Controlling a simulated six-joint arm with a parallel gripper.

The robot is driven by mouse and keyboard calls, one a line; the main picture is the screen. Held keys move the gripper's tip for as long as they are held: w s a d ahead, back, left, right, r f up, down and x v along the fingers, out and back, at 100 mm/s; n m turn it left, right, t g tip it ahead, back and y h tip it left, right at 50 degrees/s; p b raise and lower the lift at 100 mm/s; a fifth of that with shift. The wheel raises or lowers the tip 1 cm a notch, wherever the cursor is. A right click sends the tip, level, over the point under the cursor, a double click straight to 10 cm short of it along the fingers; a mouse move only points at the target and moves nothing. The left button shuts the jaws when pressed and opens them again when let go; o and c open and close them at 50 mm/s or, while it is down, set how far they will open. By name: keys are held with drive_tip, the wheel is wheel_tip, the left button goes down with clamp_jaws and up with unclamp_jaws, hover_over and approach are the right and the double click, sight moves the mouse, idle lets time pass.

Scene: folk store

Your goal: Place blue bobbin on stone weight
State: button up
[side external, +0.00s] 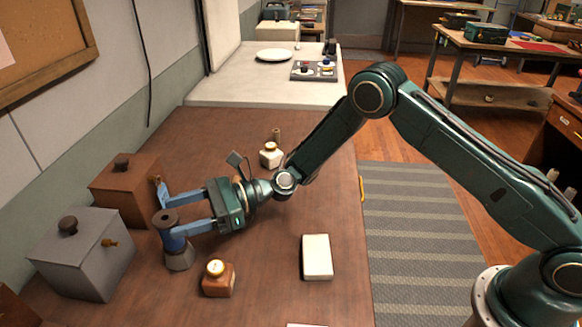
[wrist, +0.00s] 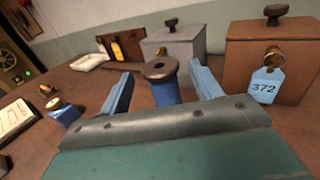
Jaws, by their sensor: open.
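The blue bobbin (side external: 173,240) has brown ends and stands upright on the grey stone weight (side external: 180,259) in the side external view. In the wrist view the bobbin (wrist: 166,92) shows between the two fingers, with its brown top facing up. The weight is hidden in the wrist view. My gripper (side external: 172,213) is held low and level, its blue fingers pointing toward the boxes by the wall. The fingers are spread apart, one on each side of the bobbin in the wrist view. I see no clear contact between the fingers and the bobbin.
A grey box (side external: 82,255) and a brown box (side external: 125,184) with a blue key tag (wrist: 266,86) stand close beyond the fingers. A small brown jar (side external: 217,281) stands near the bobbin. A white block (side external: 317,257) and a cream jar (side external: 270,155) stand farther right.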

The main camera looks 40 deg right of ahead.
drive_tip(key=shift+r, duration=0.15)
drive_tip(key=v, duration=0.7)
drive_tip(key=shift+d, duration=0.25)
drive_tip(key=shift+s, duration=0.1)
drive_tip(key=s+d+r+n+h, duration=0.95)
drive_tip(key=r+n, duration=0.35)
drive_tip(key=n, duration=0.2)
drive_tip(key=s+d+r+n+h, duration=0.1)
drive_tip(key=s+d+n+h, duration=0.2)
drive_tip(key=s+d, duration=0.6)
drive_tip(key=s+d+r+n+t+h, duration=0.1)
drive_tip(key=s+d+h, duration=0.4)
drive_tip(key=s+d, duration=0.5)
drive_tip(key=s+r+n, duration=0.1)
drive_tip(key=s+n, duration=0.1)
drive_tip(key=shift+s, duration=0.25)
idle(0.4)
